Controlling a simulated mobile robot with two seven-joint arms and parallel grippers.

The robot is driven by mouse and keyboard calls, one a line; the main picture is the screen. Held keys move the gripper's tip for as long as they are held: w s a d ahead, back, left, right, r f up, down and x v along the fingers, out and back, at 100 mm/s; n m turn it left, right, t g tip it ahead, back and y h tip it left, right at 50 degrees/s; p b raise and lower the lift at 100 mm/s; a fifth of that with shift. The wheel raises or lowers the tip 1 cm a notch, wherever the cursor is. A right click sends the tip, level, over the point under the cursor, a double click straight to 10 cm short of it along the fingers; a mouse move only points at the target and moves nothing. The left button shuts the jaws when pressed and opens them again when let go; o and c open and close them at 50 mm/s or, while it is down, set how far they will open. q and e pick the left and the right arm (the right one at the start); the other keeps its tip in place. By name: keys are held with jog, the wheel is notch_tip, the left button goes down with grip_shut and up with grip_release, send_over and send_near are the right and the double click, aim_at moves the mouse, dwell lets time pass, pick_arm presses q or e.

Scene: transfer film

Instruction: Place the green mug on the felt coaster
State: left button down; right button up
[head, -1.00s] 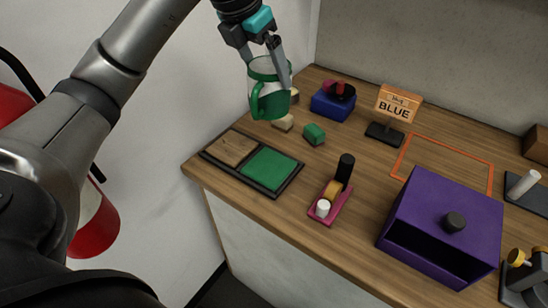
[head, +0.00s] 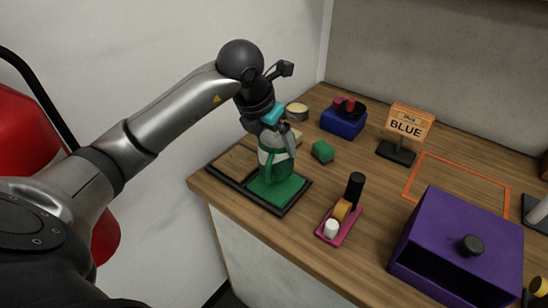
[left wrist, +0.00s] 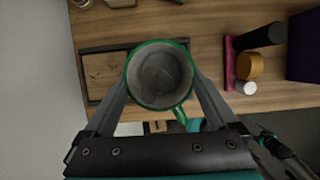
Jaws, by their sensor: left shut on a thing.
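The green mug (head: 267,168), green with a pale band and a green handle, is gripped in my left gripper (head: 282,140). It is upright over the green felt square (head: 286,193) of a dark two-part tray; I cannot tell whether its base touches the felt. In the left wrist view, the mug (left wrist: 160,75) shows from above, its empty inside visible, between the two fingers of my left gripper (left wrist: 162,82). The mug hides the green felt there.
The tray's brown square (head: 236,161) is beside the felt. To the right are a pink tray (head: 340,225) with small items and a purple box (head: 455,245). Behind are a green block (head: 322,151), a blue box (head: 343,123) and a BLUE sign (head: 404,124). An orange outline (head: 462,182) surrounds bare table.

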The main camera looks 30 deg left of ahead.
pick_arm(q)
jog(key=shift+f, duration=2.25)
jog(key=shift+f+b, duration=0.15)
jog(key=shift+b, duration=0.25)
grip_release()
jog(key=p+v, duration=0.1)
jog(key=v, duration=1.1)
